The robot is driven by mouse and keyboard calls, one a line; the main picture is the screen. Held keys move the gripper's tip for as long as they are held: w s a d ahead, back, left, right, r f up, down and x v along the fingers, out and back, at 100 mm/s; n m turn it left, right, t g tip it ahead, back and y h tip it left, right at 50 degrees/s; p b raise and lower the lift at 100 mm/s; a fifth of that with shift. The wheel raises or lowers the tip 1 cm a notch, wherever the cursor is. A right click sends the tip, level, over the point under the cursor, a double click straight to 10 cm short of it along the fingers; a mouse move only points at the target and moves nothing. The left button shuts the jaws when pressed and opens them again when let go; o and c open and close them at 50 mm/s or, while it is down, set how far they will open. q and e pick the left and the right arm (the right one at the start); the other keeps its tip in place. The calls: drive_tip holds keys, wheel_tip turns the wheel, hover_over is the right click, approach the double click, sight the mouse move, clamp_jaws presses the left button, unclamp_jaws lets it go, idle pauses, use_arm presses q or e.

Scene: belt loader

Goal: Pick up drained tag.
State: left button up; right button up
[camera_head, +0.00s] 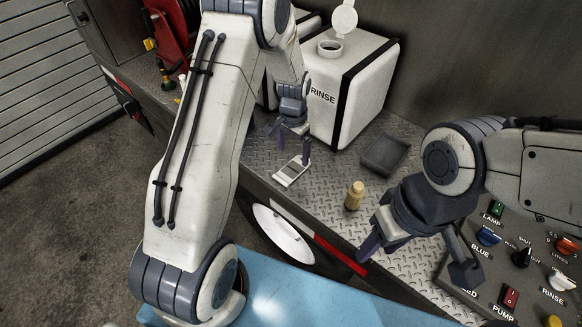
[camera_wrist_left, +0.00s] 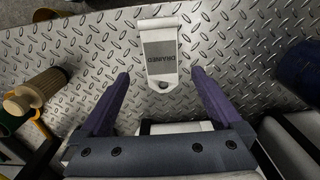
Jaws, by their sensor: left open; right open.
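The drained tag (camera_wrist_left: 162,52) lies flat on the metal tread plate, a pale tag with a grey panel reading DRAINED. In the head view the tag (camera_head: 291,172) lies near the plate's front edge. My left gripper (camera_head: 293,153) is open above the tag. In the left wrist view the two purple fingers of my left gripper (camera_wrist_left: 160,78) are spread apart, with the tag between and beyond their tips, not held. My right gripper (camera_head: 412,262) is open and empty, above the front edge of the plate at the right.
A white RINSE tank (camera_head: 347,88) with an open lid stands behind the tag. A grey tray (camera_head: 385,154) and a tan bottle-shaped object (camera_head: 354,195) stand to the right. A control panel (camera_head: 520,262) with knobs is at the far right. Bare plate surrounds the tag.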

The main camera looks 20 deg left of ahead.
sight(291, 171)
use_arm(q)
drive_tip(key=shift+f, duration=0.75)
drive_tip(key=f+p, duration=0.2)
drive_tip(key=f, duration=0.1)
drive_tip(key=f+p, duration=0.1)
drive_tip(key=shift+s+a+f, duration=0.15)
drive_tip(key=shift+s+f, duration=0.15)
drive_tip(key=shift+s, duration=0.05)
drive_tip(key=shift+f, duration=0.35)
drive_tip(key=c, duration=1.3)
drive_tip(key=shift+w+r, duration=0.1)
